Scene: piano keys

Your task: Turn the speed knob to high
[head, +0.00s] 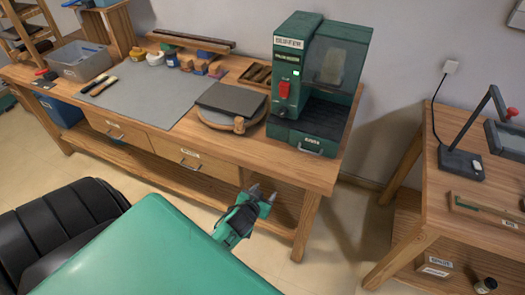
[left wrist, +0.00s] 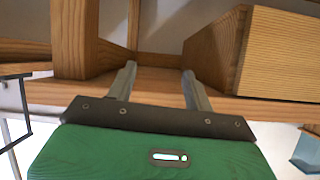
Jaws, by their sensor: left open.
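The green machine (head: 318,75) stands at the right end of the long workbench, with a red switch (head: 284,90) on its front. A small dark shape below the switch may be the speed knob; it is too small to tell its setting. My left gripper (head: 263,192) is open and empty, below and in front of the bench top, well apart from the machine. In the left wrist view, its two fingers (left wrist: 157,75) are spread with wooden bench parts beyond them. No knob shows there. My right gripper is not in view.
The workbench (head: 255,165) has a front edge, drawers and a lower shelf near my left gripper. A grey mat (head: 150,95) lies farther left. A second table (head: 465,205) stands at the right, across a floor gap.

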